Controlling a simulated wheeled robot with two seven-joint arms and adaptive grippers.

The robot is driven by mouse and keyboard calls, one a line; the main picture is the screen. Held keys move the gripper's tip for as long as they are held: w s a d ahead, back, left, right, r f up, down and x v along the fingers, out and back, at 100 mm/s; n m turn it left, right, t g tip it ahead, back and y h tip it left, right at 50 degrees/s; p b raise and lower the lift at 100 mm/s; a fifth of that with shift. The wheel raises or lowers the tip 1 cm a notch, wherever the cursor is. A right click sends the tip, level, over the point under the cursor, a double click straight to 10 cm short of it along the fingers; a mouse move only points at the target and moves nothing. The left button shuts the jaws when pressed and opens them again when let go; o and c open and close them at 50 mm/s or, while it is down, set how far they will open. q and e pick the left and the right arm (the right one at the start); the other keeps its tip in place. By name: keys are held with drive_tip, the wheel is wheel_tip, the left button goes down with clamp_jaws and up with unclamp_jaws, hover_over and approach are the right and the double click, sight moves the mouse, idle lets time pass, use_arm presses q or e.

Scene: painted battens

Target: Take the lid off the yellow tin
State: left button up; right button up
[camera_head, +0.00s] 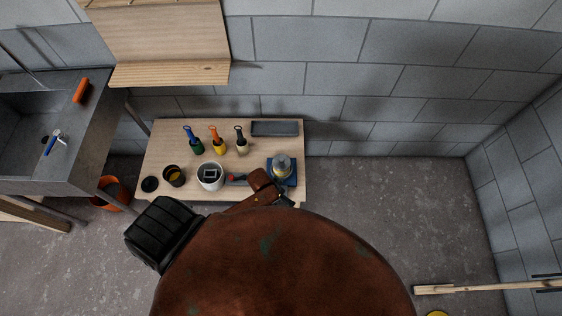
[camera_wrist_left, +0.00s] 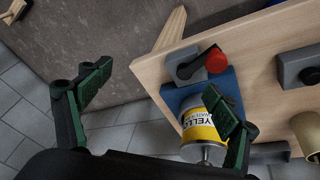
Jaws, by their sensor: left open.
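The yellow tin (camera_wrist_left: 198,125) stands on a blue base (camera_wrist_left: 232,82), with a white and yellow label. In the head view the tin (camera_head: 281,170) is at the right end of the bench. A pale grey lid (camera_wrist_left: 200,153) with an upright knob appears to sit on the tin. My left gripper (camera_wrist_left: 160,95) is open; one finger overlaps the tin in the wrist view, the other is well left of it. Nothing is between the fingers. In the head view its hand (camera_head: 284,199) is at the bench's front edge, near the tin, partly hidden. My right gripper is not in view.
A grey block with a red knob (camera_wrist_left: 216,61) is close by the blue base. A sink (camera_head: 88,140) stands left.

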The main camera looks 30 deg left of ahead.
use_arm(q)
drive_tip(key=w+d+r, duration=0.3)
drive_tip(key=w, duration=0.2)
wheel_tip(320, 180, up, 8)
drive_tip(key=n+g+y+p, duration=0.1)
drive_tip(key=g+y+p, duration=0.1)
drive_tip(key=g, duration=0.1)
hover_over(281, 160)
drive_tip(key=shift+s+f, duration=0.1)
drive_tip(key=shift+s, duration=0.15)
drive_tip(key=shift+a, duration=0.2)
drive_tip(key=shift+f, duration=0.4)
drive_tip(key=f, duration=0.4)
drive_tip(key=f+b, duration=0.1)
drive_tip(key=f, duration=0.1)
drive_tip(key=shift+w+d+f, duration=0.2)
drive_tip(key=shift+w+f, duration=0.15)
drive_tip(key=shift+f, duration=0.05)
drive_tip(key=shift+c, duration=0.2)
